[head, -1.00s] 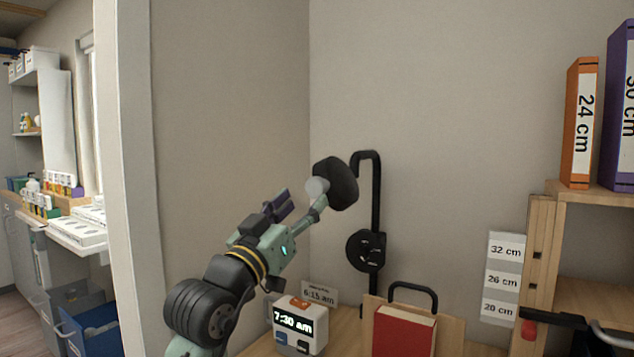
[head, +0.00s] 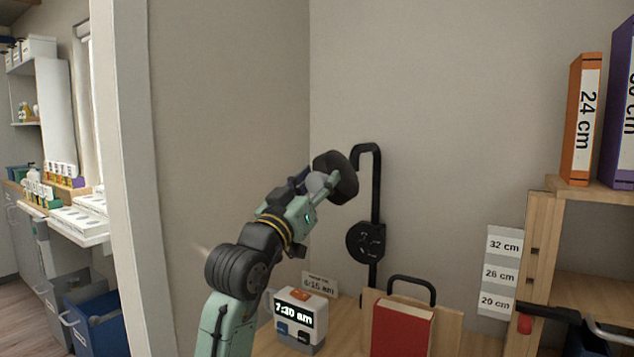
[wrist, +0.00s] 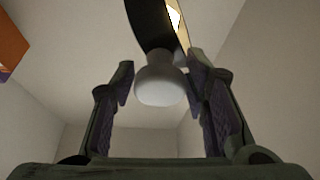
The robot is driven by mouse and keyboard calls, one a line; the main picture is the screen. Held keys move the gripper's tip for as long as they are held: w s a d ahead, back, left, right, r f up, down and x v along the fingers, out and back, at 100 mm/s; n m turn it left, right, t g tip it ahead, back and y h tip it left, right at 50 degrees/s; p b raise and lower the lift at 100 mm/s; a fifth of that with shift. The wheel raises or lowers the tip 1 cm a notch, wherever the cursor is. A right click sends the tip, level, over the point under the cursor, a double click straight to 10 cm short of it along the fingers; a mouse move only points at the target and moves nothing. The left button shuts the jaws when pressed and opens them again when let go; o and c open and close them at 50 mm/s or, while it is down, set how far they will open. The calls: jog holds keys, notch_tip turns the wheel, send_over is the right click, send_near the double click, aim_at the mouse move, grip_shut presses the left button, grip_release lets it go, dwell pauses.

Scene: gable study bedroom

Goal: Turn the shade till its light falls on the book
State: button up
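The black lamp shade (head: 345,178) hangs from a black wall arm (head: 376,210) on the back wall. A pale rounded knob (wrist: 160,86) sticks out from the shade. My gripper (head: 318,184) is at the shade's left side. In the wrist view my two fingers stand apart on either side of the knob, with a visible gap at the left finger and a narrower one at the right. A bright patch (wrist: 173,16) shows beside the black shade. The red book (head: 402,330) leans upright on a wooden stand (head: 447,335) below and right of the shade. No clear light patch shows on it.
A white clock (head: 300,322) reading 7:30 am and a small time card (head: 320,285) stand on the desk left of the book. A wooden shelf (head: 588,195) with tall binders is at the right. The wall between lamp and shelf is clear.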

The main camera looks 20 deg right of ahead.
jog(key=c, duration=0.7)
jog(key=shift+s+d+r+n+t+y+p, duration=0.1)
jog(key=shift+n+t+y+p, duration=0.05)
jog(key=shift+n+p, duration=0.25)
jog(key=shift+d+r+n+t+y+p, duration=0.15)
jog(key=shift+n+p, duration=0.1)
jog(key=shift+n, duration=0.15)
jog(key=n+t+y+p, duration=0.1)
jog(key=n+p, duration=0.1)
jog(key=n, duration=0.1)
jog(key=shift+a+r, duration=0.1)
jog(key=n, duration=0.1)
jog(key=n+y+p, duration=0.1)
jog(key=shift+a+f+n+t, duration=0.15)
jog(key=shift+f+n+t, duration=0.05)
jog(key=shift+n+t, duration=0.1)
jog(key=o, duration=1.1)
jog(key=shift+f, duration=0.1)
